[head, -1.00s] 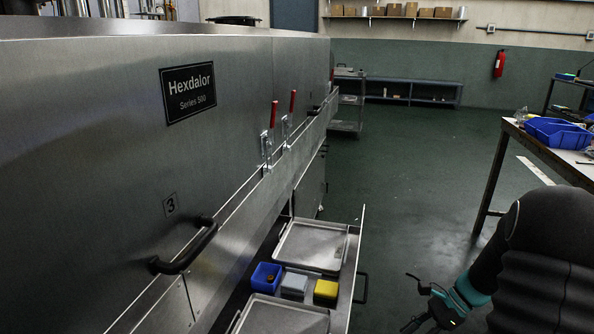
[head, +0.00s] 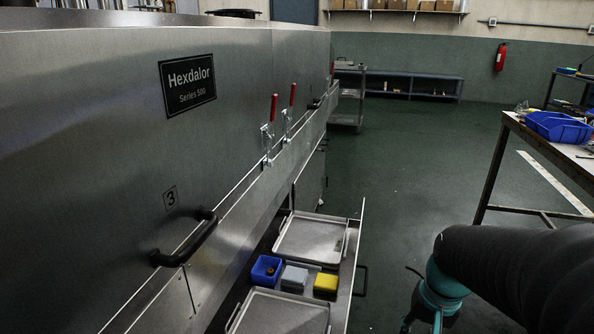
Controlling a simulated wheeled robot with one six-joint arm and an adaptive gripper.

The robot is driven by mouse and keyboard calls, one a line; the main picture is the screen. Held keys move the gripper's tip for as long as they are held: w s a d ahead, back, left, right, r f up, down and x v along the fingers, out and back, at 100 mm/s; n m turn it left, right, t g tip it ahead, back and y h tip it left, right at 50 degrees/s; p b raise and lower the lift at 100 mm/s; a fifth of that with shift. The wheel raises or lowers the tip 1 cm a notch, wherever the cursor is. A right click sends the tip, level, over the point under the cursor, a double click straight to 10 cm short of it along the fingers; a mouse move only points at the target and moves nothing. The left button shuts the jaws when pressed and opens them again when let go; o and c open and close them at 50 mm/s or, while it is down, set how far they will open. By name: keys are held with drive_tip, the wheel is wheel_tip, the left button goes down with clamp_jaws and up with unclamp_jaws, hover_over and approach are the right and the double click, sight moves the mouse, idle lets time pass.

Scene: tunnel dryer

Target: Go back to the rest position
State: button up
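My arm (head: 515,265) reaches in from the right edge, dark with a teal wrist joint (head: 443,285). The wrist hangs over open floor, right of the pulled-out drawer and clear of it. My gripper is at the bottom edge, mostly hidden or cut off by the frame, so its fingers do not show clearly. I see nothing held.
The Hexdalor dryer (head: 90,130) fills the left side. Its open drawer holds trays (head: 312,240), a blue bin (head: 266,270), a grey box (head: 294,277) and a yellow box (head: 326,283). A workbench (head: 545,150) stands at right. The floor (head: 420,180) between is clear.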

drive_tip(key=s+a+r+n+t, duration=0.4)
drive_tip(key=s+a+r, duration=0.2)
drive_tip(key=r, duration=0.3)
drive_tip(key=shift+s+a+r+t+h, duration=0.15)
drive_tip(key=shift+s+a+t+h, duration=0.25)
drive_tip(key=shift+s, duration=0.15)
